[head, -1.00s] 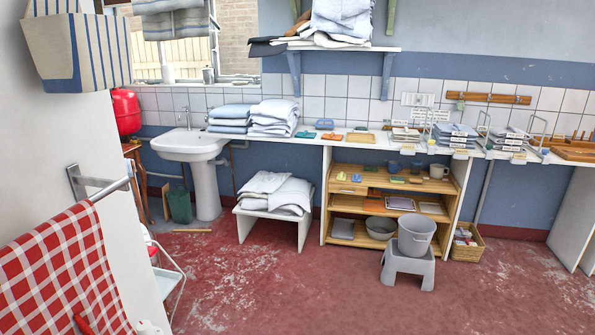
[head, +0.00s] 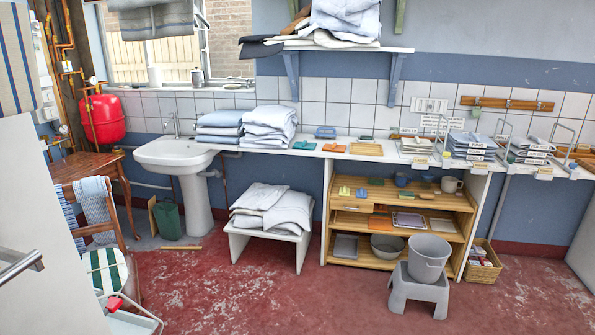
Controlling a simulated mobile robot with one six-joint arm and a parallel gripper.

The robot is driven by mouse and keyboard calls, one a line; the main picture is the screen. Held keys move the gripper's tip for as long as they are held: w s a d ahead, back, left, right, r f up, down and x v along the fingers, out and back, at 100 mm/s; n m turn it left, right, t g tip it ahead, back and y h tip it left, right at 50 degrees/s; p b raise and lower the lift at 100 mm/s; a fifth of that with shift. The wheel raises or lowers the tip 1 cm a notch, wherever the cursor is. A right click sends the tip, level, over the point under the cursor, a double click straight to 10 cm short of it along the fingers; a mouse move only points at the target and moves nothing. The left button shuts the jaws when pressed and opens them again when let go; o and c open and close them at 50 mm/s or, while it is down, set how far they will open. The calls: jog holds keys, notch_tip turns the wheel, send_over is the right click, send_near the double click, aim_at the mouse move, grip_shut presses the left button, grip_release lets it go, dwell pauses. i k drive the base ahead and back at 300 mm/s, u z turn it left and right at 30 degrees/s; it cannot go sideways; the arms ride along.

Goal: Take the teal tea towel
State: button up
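A small flat folded teal cloth (head: 304,145) lies on the white counter (head: 230,146), near its front edge and just right of the stacks of folded linen. It looks like the teal tea towel, though it is small in the picture. A blue folded piece (head: 325,132) lies behind it to the right, and an orange one (head: 333,148) lies right of it. Small bluish and green pieces (head: 344,190) also lie on the wooden shelf unit below. My gripper is not in view.
A stool with folded linen (head: 271,213) stands below the counter. A grey bucket (head: 429,258) sits on a grey step stool (head: 418,290) before the shelves. A sink (head: 176,152) and wooden table (head: 88,165) are left. The red floor (head: 290,305) in front is mostly clear.

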aim_at(305, 144)
jog(key=u, duration=0.05)
jog(key=i, duration=3.2)
jog(key=u, duration=0.1)
